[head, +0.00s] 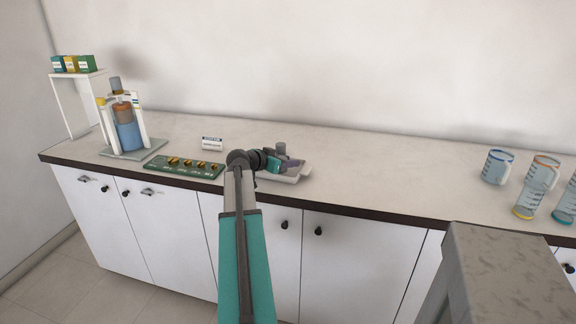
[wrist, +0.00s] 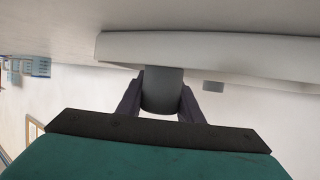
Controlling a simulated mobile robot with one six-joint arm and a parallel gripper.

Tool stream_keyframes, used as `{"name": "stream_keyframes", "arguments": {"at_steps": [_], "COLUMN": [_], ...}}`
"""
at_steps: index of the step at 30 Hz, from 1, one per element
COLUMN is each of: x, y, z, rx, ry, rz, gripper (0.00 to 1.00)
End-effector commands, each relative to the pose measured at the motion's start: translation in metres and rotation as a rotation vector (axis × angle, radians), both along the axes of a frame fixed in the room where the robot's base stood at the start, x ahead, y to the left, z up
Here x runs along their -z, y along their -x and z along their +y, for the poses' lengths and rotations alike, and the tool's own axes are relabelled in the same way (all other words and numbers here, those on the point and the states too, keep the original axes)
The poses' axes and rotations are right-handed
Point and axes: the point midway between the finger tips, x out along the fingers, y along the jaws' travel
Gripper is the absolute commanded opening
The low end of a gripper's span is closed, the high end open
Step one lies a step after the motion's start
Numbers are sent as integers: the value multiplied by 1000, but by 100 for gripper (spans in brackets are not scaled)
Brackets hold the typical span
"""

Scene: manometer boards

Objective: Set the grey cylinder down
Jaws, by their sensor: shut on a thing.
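The grey cylinder (wrist: 162,92) is between the two dark fingers of my gripper (wrist: 161,100) in the wrist view, and the gripper is shut on it. In the head view my gripper (head: 290,163) is over a white tray (head: 291,179) on the counter, and the top of the grey cylinder (head: 281,147) shows above it. The tray (wrist: 210,46) also shows in the wrist view, where the cylinder's end meets its outline. I cannot tell whether the cylinder touches the tray, as its lower end is hidden.
A stand with a blue and orange cylinder (head: 127,132) is at the left, near a green board with brass weights (head: 185,167). A small label sign (head: 212,143) stands behind. Measuring jugs (head: 498,167) stand at the right. The counter between tray and jugs is clear.

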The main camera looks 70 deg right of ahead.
Motion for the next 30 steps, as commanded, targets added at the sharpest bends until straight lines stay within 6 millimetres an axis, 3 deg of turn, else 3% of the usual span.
{"name": "stream_keyframes", "arguments": {"at_steps": [7, 23, 24, 30], "x": [17, 22, 21, 21], "y": [0, 0, 0, 0], "z": [0, 0, 0, 0], "rx": [-1, -1, -1, -1], "ry": [0, 0, 0, 0], "rz": [0, 0, 0, 0], "gripper": [9, 9, 38, 41]}}
